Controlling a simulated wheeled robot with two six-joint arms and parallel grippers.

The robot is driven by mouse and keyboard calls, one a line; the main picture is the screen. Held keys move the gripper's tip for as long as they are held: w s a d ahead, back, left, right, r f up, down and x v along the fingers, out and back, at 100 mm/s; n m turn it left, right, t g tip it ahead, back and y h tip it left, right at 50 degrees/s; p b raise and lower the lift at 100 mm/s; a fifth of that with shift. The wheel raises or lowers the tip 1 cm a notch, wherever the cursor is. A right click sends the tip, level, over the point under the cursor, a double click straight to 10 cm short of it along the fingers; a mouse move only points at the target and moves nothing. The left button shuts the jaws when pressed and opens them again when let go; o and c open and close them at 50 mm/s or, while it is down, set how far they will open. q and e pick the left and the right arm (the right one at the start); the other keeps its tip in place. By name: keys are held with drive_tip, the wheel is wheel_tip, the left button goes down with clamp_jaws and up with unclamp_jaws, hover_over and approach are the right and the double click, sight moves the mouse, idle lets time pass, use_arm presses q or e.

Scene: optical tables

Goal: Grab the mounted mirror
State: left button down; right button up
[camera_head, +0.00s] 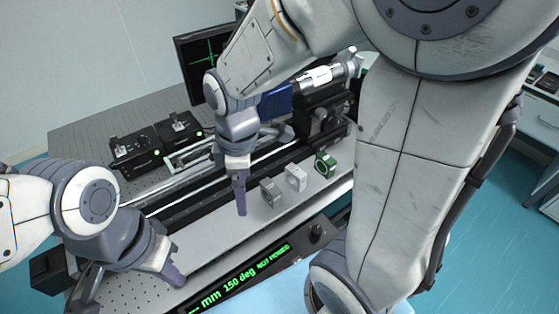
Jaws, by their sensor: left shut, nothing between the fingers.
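Three small mounted optics stand in a row on the bench: a grey one (271,193), a white one (296,177) and a green ring-shaped one (325,163). I cannot tell for sure which holds the mirror. My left gripper (174,275), with purple fingertips, is shut and empty at the lower left, over the bench and well apart from the mounts. My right gripper (240,197) points down just left of the grey mount. Its purple fingers show nearly edge-on, so its opening and any contact are unclear.
A long black rail (195,200) runs behind the mounts. A controller with a green display (245,277) lies in front. Black boxes (155,142) and a monitor (200,62) stand at the back. The perforated table (85,130) is bare at the far left.

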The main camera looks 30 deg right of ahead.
drive_tip(key=w+d+f+n, duration=0.25)
drive_tip(key=w+d, duration=0.25)
drive_tip(key=d, duration=0.3)
drive_tip(key=n, duration=0.5)
hover_over(296, 170)
drive_tip(key=shift+s+f+m+h+p, duration=0.25)
drive_tip(key=shift+s+f+h+p, duration=0.15)
drive_tip(key=shift+f, duration=0.3)
drive_tip(key=f, duration=0.4)
drive_tip(key=shift+d+f+p, duration=0.2)
drive_tip(key=shift+d+p, duration=0.1)
drive_tip(key=shift+p, duration=0.05)
drive_tip(key=f, duration=0.1)
drive_tip(key=f+p, duration=0.1)
drive_tip(key=f, duration=0.3)
drive_tip(key=shift+w+a+p, duration=0.2)
drive_tip(key=shift+a+p, duration=0.1)
drive_tip(key=shift+a, duration=0.05)
drive_tip(key=shift+f, duration=0.6)
drive_tip(key=shift+w, duration=0.1)
drive_tip(key=c, duration=1.5)
drive_tip(key=shift+r, duration=0.1)
